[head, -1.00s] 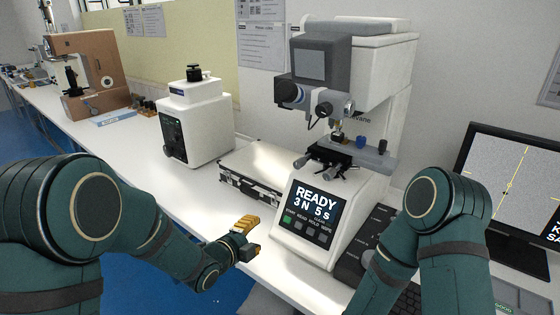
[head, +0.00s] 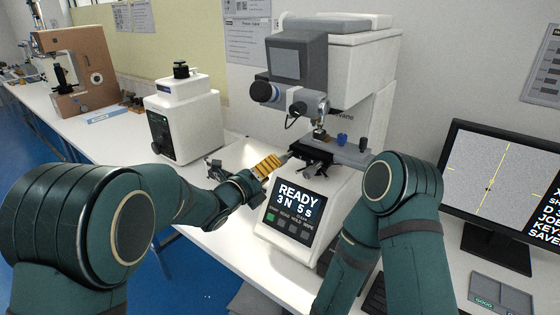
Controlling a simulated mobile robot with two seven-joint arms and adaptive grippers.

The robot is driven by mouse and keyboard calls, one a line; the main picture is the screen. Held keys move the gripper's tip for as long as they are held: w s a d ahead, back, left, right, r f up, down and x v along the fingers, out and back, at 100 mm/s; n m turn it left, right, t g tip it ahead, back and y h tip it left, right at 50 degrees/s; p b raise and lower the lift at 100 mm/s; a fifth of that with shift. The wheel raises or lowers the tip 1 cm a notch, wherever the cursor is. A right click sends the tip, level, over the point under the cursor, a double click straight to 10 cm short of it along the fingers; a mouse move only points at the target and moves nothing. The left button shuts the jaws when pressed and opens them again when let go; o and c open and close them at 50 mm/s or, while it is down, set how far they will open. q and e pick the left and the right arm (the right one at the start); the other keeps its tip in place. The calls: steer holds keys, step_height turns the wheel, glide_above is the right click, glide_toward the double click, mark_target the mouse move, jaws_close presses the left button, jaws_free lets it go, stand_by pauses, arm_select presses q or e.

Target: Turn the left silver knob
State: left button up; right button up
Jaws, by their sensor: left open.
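The hardness tester (head: 350,70) is a white and grey machine with a dark stage (head: 318,152). The left silver knob (head: 284,158) is a small metal piece that sticks out from the stage's left side, just beyond my fingertips. My left gripper (head: 268,165), with yellow fingers, is open and reaches up from the lower left, right beside the knob. I cannot tell whether the fingers touch it or are around it. My right arm crosses the lower right, and its gripper is out of the picture.
The tester's READY screen (head: 295,207) sits just below and right of my left gripper. A smaller white machine (head: 185,118) stands to the left, and a monitor (head: 500,185) to the right. The white bench (head: 110,132) is clear at front left.

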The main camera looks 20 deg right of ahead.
arm_select(q)
steer(key=x, duration=0.5)
steer(key=shift+w+d, duration=0.25)
jaws_close()
